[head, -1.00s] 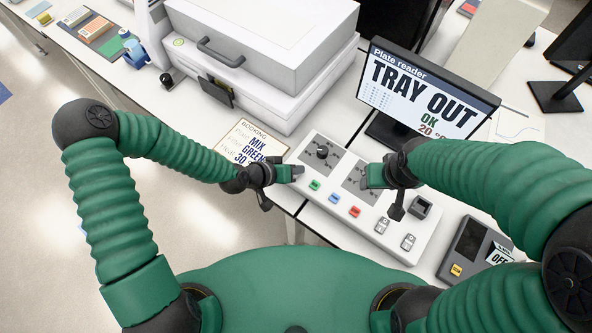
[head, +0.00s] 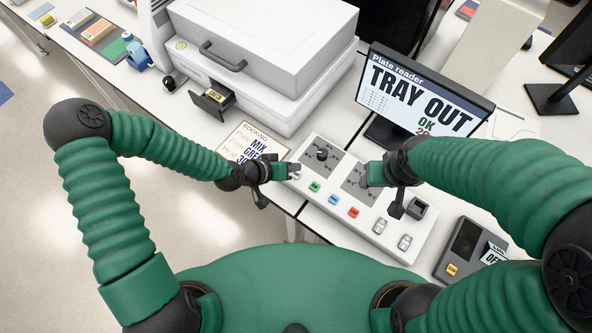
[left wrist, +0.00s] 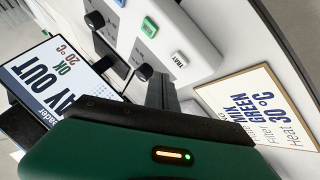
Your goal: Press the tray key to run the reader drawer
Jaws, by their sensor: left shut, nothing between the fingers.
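The plate reader (head: 262,50) is a white box, and its drawer (head: 211,104) stands out at the front with a yellow item inside. The screen (head: 420,92) reads "TRAY OUT". The white control panel (head: 335,152) has a row of keys. In the left wrist view, the pale key marked TRAY (left wrist: 179,60) lies just past the fingertips of my left gripper (left wrist: 161,92). In the head view, my left gripper (head: 291,171) is shut and empty at the panel's left end; I cannot tell whether it touches the key. My right gripper (head: 372,174) hovers over the panel's middle; its jaws are unclear.
A booking card (head: 246,146) lies left of the panel, partly behind my left gripper. Green (head: 315,187), blue (head: 334,199) and red (head: 353,212) keys sit along the panel's front. A dark grey device (head: 466,252) stands to the right. A knob (head: 322,153) rises from the panel.

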